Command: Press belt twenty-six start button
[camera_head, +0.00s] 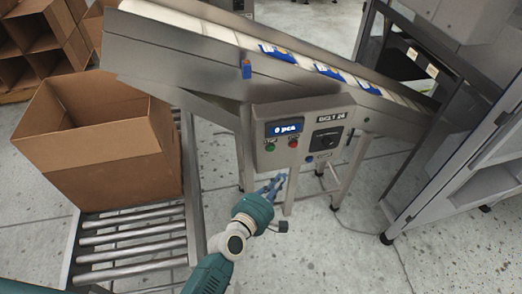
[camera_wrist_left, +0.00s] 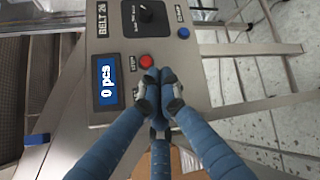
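The grey control box (camera_head: 262,116) labelled BELT 26 hangs under the conveyor. Its display (camera_head: 285,128) reads 0 pcs. Below that are a green button (camera_head: 270,147) and a red button (camera_head: 293,142). My left gripper (camera_head: 276,183) is below and in front of the box in the head view. In the left wrist view, the fingertips (camera_wrist_left: 159,80) are together with nothing seen between them, over the lower part of the panel face. The red button (camera_wrist_left: 146,61) shows just beyond them; the green one is hidden there. I cannot tell contact. My right gripper is out of view.
A black knob (camera_head: 326,138) and a blue button (camera_head: 309,158) are on the box's right half. The inclined conveyor (camera_head: 200,62) carries blue-and-white packs. An open carton (camera_head: 115,165) stands on a roller track (camera_head: 135,240) at left. Grey cabinets are at right.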

